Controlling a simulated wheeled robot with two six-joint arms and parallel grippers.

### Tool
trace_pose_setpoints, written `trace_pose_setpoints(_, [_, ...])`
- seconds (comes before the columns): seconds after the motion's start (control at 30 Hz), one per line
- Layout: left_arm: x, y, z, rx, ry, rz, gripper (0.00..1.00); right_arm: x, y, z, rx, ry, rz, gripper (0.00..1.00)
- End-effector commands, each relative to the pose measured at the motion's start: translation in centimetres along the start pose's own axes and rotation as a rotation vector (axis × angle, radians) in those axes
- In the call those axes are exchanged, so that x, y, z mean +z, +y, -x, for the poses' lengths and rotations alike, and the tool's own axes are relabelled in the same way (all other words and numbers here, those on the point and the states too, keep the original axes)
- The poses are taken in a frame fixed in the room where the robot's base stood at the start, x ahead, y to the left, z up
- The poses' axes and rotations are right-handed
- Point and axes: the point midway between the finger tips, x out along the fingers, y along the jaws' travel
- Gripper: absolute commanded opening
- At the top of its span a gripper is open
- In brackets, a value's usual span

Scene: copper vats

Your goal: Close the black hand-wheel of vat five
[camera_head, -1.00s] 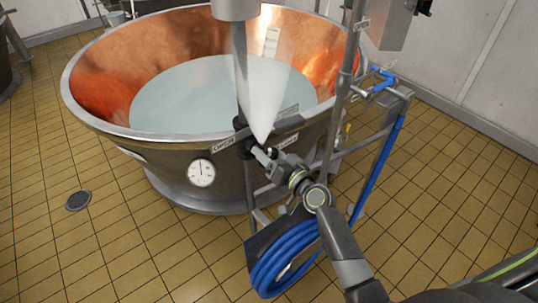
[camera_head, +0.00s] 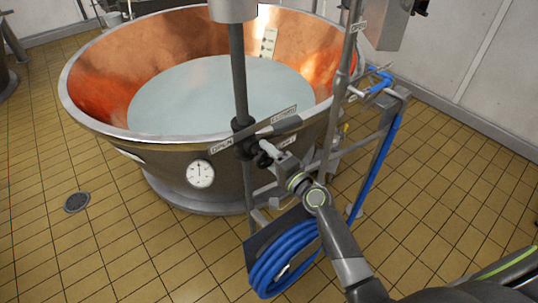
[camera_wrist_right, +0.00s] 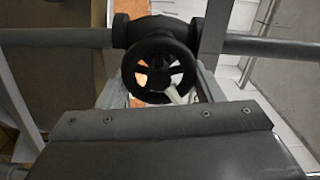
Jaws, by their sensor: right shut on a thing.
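The black hand-wheel (camera_wrist_right: 160,68) is in the middle of the right wrist view, with several spokes and gaps between them. In the head view my right gripper (camera_head: 268,149) reaches the valve at the front of the copper vat (camera_head: 187,55), and the wheel (camera_head: 261,160) is mostly hidden there by the fingers. A plate reading OPEN (camera_head: 221,146) is left of the valve. My left gripper is out of view.
The vat holds pale liquid (camera_head: 215,95) and has a round dial (camera_head: 200,173) on its front. A vertical pipe (camera_head: 239,75) rises behind the valve. A coiled blue hose (camera_head: 285,260) hangs below my right arm. The tiled floor (camera_head: 100,245) at left is open.

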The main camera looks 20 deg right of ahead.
Motion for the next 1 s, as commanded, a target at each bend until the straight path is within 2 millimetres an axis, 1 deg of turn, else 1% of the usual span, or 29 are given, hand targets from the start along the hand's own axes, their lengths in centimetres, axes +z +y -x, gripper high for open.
trace_pose_setpoints(0.1, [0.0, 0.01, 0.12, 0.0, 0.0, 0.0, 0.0, 0.0, 0.14, 0.04, 0.002, 0.0, -0.061, 0.38])
trace_pose_setpoints(0.33, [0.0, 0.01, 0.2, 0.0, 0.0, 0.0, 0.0, 0.02, 0.22, 0.05, 0.002, 0.0, -0.131, 0.38])
trace_pose_setpoints(0.87, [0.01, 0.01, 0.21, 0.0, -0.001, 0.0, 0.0, 0.04, 0.27, 0.05, 0.002, 0.0, -0.155, 0.38])
trace_pose_setpoints(0.9, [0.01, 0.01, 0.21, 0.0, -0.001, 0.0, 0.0, 0.04, 0.27, 0.05, 0.002, 0.0, -0.155, 0.66])
trace_pose_setpoints(1.0, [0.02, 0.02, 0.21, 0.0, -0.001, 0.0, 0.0, 0.03, 0.25, 0.04, 0.001, 0.0, -0.154, 0.79])
